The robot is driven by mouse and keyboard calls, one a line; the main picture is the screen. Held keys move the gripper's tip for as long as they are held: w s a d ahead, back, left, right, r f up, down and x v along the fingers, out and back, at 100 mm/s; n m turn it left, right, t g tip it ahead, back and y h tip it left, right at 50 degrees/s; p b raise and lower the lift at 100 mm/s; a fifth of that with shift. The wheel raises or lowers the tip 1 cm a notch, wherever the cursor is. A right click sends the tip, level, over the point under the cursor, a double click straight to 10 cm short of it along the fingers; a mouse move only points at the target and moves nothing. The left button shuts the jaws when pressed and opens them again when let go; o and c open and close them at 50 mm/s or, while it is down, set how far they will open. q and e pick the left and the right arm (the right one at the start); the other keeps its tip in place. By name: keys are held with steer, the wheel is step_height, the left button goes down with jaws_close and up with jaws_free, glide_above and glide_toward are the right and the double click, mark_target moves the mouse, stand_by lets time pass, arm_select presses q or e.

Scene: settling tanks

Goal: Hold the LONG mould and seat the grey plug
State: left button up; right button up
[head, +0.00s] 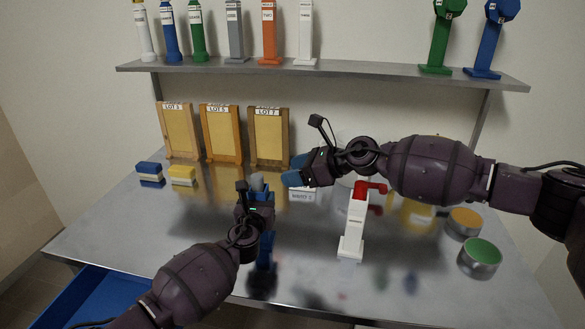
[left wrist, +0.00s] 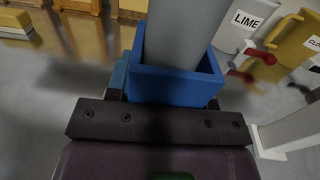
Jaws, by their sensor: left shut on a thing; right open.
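My left gripper (head: 257,200) is shut on a blue mould (head: 267,194), holding it above the table. In the left wrist view the mould (left wrist: 175,85) shows as a square, open-topped blue box. A grey plug (head: 257,182) stands in its mouth, and its tapered grey body fills much of the left wrist view's top (left wrist: 182,30). How deep it sits is hidden. My right gripper (head: 297,170) is open and empty, with blue fingertips just right of the plug and apart from it. No LONG label is readable on the mould.
A white stand with a red top (head: 352,235) is right of the mould. Tins with orange (head: 465,222) and green (head: 481,254) tops stand at the right. Yellow boards (head: 222,135) and blocks (head: 182,175) stand behind. A shelf (head: 330,72) crosses above.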

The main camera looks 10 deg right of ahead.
arm_select(q)
steer(key=o, duration=1.2)
steer(key=shift+s, duration=0.1)
steer(key=v, duration=1.1)
steer(key=shift+s+a, duration=0.1)
steer(key=shift+s, duration=0.3)
